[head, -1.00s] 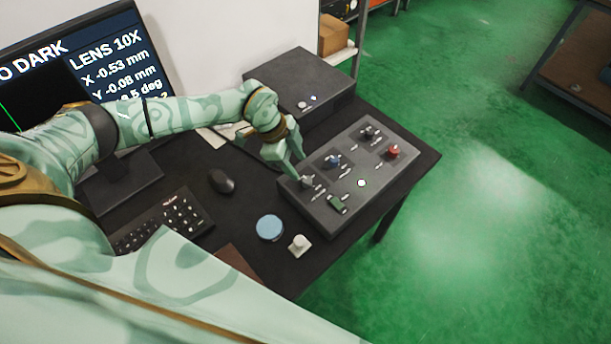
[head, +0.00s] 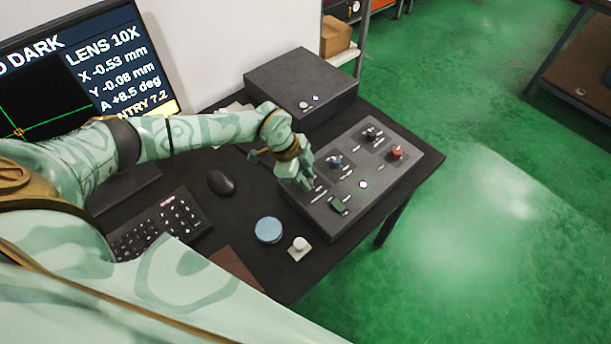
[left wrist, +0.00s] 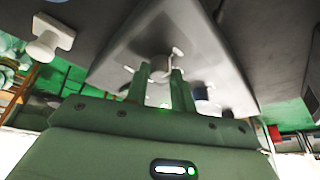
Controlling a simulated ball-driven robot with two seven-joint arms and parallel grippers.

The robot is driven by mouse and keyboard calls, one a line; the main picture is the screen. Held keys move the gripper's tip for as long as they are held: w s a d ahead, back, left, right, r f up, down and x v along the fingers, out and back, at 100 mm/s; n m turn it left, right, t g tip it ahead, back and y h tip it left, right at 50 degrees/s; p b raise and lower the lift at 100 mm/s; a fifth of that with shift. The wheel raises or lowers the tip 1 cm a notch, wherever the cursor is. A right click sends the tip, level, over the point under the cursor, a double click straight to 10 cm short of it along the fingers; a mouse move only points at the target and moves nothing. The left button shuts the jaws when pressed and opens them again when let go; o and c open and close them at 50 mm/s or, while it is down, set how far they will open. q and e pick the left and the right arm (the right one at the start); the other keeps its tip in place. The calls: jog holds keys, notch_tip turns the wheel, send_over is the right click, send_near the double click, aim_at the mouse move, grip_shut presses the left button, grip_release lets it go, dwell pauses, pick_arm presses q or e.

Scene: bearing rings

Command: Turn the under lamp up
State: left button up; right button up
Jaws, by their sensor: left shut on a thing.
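A dark grey control box (head: 325,222) stands on the table, with several knobs on its sloped top. My left gripper (head: 307,185) reaches down to the box's near left corner and is shut on the grey knob there. In the left wrist view, this grey knob (left wrist: 160,70) sits between the two fingers (left wrist: 160,88). In the head view the fingers mostly hide it. The labels are too small to read. My right gripper is out of view.
A monitor (head: 100,75) stands at the left, with a keyboard (head: 160,225) and mouse (head: 221,182) before it. A dark box (head: 300,85) stands behind the control box. A blue round disc (head: 269,230) and a small white-knobbed piece (head: 299,247) lie near the front edge.

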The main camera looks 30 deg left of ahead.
pick_arm(q)
jog(key=shift+m, duration=0.3)
jog(key=shift+w+m, duration=0.1)
jog(key=shift+m, duration=0.4)
jog(key=shift+m+g+p, duration=0.3)
jog(key=shift+m+g, duration=0.4)
jog(key=shift+m, duration=0.5)
jog(key=m+g, duration=0.1)
jog(key=m, duration=0.1)
jog(key=shift+w+m, duration=0.15)
jog(key=shift+m, duration=0.25)
jog(key=m+g, duration=0.1)
jog(key=m, duration=0.1)
jog(key=shift+w+m+b, duration=0.1)
jog(key=shift+m+b, duration=0.2)
jog(key=shift+b, duration=0.1)
jog(key=m+g+y+b, duration=0.1)
jog(key=m, duration=0.2)
jog(key=m+y, duration=0.1)
jog(key=m, duration=0.2)
jog(key=shift+w+m+g+b, duration=0.1)
jog(key=shift+m+g+b, duration=0.2)
jog(key=shift+g+b, duration=0.1)
jog(key=m+y, duration=0.1)
jog(key=m, duration=0.1)
jog(key=m+y, duration=0.1)
jog(key=m, duration=0.1)
jog(key=shift+d+m+g+b, duration=0.2)
jog(key=shift+m+g+b, duration=0.1)
jog(key=shift+m+b, duration=0.1)
